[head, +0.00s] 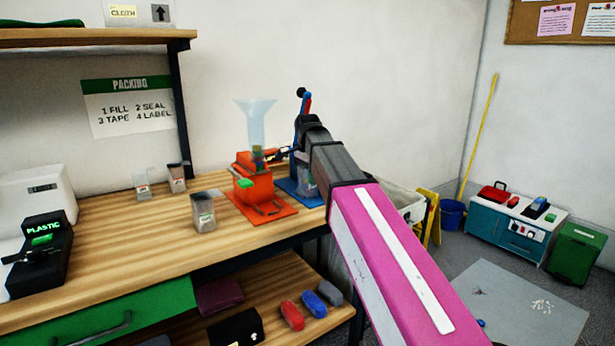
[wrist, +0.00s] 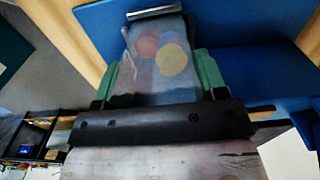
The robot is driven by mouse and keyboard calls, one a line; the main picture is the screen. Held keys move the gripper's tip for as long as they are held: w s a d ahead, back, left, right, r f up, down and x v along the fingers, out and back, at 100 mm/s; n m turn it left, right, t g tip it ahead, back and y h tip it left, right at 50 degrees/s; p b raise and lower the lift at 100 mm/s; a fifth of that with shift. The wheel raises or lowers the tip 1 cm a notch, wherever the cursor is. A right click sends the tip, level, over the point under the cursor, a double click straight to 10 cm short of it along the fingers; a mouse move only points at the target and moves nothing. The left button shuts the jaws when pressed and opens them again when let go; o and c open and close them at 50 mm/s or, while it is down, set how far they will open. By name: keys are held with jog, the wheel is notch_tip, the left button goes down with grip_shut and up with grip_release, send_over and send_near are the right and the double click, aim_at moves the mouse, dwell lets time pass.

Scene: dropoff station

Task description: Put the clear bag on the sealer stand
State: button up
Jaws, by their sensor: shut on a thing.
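A clear bag (wrist: 158,62) with several coloured round things in it is between the green fingers of my gripper (wrist: 158,75) in the wrist view. My gripper is shut on it. In the head view a translucent piece that looks like the bag (head: 307,179) shows below my arm, in front of the blue stand. The blue stand (head: 290,186) has an upright lever and looks like the sealer stand; its blue surface (wrist: 245,75) lies behind the bag in the wrist view. My arm hides much of it. I cannot tell if the bag touches it.
An orange stand (head: 257,190) with a clear funnel (head: 256,120) is just left of the blue stand. Small filled bags (head: 203,212) stand on the wooden bench (head: 130,235). A black device (head: 40,255) marked PLASTIC is at the left. The bench's middle front is clear.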

jog(key=o, duration=1)
jog(key=shift+f, duration=0.15)
notch_tip(320, 180, up, 12)
jog(key=shift+r, duration=0.15)
